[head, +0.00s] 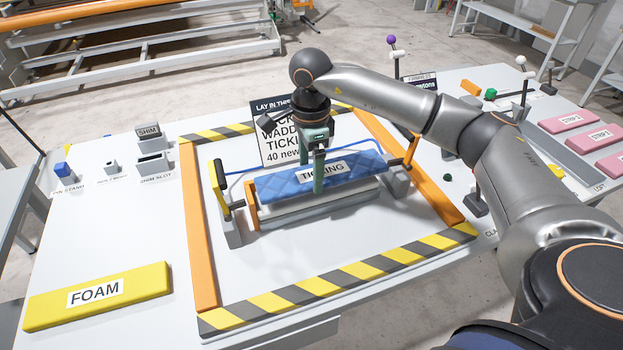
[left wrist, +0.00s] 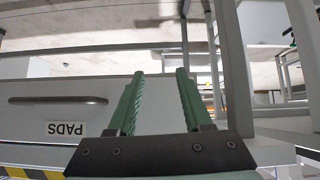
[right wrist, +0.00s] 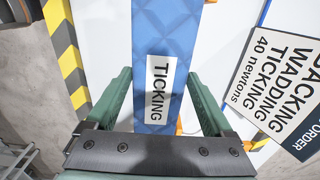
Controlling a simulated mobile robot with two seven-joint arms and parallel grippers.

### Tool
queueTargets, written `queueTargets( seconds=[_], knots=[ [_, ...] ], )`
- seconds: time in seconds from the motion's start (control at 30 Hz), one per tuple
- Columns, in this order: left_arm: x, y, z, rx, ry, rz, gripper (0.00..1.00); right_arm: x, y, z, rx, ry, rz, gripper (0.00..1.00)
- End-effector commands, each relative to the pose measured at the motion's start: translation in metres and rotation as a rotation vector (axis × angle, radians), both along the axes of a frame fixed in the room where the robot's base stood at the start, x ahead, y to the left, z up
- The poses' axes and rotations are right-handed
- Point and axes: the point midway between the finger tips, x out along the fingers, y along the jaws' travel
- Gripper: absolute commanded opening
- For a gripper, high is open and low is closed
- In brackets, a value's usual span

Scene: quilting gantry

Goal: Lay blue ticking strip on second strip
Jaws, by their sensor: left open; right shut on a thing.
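The blue ticking strip (head: 357,165), with a white TICKING label, lies lengthwise over a pale strip or bed (head: 300,207) in the middle of the table. My right gripper (head: 319,168) reaches down from above and is shut across the strip's width near its label. In the right wrist view the blue strip (right wrist: 165,30) runs between both fingers (right wrist: 160,82). I cannot tell whether the strip touches what is under it; most of the layers below are hidden. My left gripper (left wrist: 159,75) is open and empty, in front of a drawer labelled PADS (left wrist: 60,110).
Yellow-and-black clamps (head: 222,185) and orange handles stand at the ends of the bed. A sign (head: 272,150) lists the layer order behind it. A yellow FOAM block (head: 97,297) lies front left. Pink strips (head: 567,121) lie right. Orange rails and striped edging frame the area.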

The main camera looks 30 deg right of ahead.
Motion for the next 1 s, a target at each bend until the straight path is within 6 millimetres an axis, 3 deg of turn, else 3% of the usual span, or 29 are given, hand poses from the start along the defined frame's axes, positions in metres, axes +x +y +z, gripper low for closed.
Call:
queueTargets(
  seconds=[0.23, 0.6, 0.63, 0.73, 1.0],
  knots=[
    [0.0, 0.0, 0.004, 0.0, -0.001, 0.0, 0.5, -0.001, 0.0, -0.032, -0.001, 0.001, 0.0, 0.32],
    [0.0, 0.0, 0.0, 0.0, -0.001, 0.0, 0.5, 0.0, 0.0, -0.038, 0.0, 0.0, 0.001, 0.32],
    [0.0, 0.0, 0.001, 0.0, 0.0, 0.0, 0.5, 0.0, 0.0, -0.037, 0.0, 0.0, 0.001, 0.89],
    [0.0, 0.0, 0.001, 0.0, 0.0, 0.0, 0.5, 0.0, 0.0, -0.037, 0.0, 0.0, 0.001, 1.0],
    [0.0, 0.0, 0.003, 0.0, 0.0, 0.0, 0.5, 0.0, 0.0, -0.035, 0.0, 0.0, 0.001, 1.0]
  ],
)
